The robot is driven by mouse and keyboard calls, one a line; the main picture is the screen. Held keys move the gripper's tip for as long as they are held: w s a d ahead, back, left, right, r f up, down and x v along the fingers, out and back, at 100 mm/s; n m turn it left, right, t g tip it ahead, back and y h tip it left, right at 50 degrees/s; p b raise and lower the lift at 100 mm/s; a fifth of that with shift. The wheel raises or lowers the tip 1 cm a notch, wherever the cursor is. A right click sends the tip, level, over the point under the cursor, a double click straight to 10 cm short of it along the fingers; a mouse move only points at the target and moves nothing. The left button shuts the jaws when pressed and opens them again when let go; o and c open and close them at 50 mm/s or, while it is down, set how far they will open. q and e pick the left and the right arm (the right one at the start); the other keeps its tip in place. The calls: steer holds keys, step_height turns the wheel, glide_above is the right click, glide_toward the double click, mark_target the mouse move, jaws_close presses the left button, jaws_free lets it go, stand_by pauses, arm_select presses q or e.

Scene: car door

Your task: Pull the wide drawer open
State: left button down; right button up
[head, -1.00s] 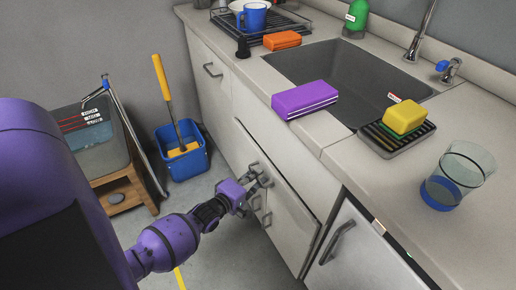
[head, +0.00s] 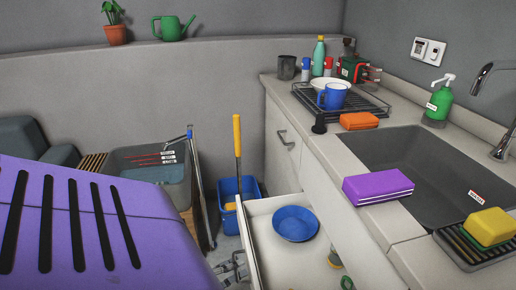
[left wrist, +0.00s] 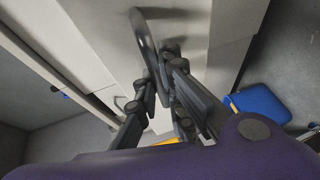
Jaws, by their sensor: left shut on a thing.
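The wide white drawer (head: 250,246) stands pulled out from the counter in the head view, with a blue bowl (head: 295,223) inside. My left gripper (head: 232,268) is at the outer side of its front panel, mostly hidden behind my purple arm and the panel edge. In the left wrist view, the gripper's dark fingers (left wrist: 163,75) are shut on the curved grey drawer handle (left wrist: 144,38), against the pale front panel (left wrist: 95,30). My right gripper is not in view.
A blue bucket (head: 228,190) with a yellow-handled tool stands beyond the drawer. A cupboard door with a handle (head: 287,138) is at the counter's far end.

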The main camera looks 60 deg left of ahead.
arm_select(q)
steer(key=s, duration=0.1)
steer(key=s+a, duration=0.1)
steer(key=s, duration=0.1)
steer(key=s+a, duration=0.1)
steer(key=s, duration=0.1)
steer(key=shift+a+r, duration=0.1)
steer(key=c, duration=1.9)
jaws_free()
steer(key=shift+o, duration=0.2)
steer(key=shift+s, duration=0.1)
steer(key=s+r, duration=0.2)
steer(key=s, duration=0.9)
steer(key=shift+s, duration=0.4)
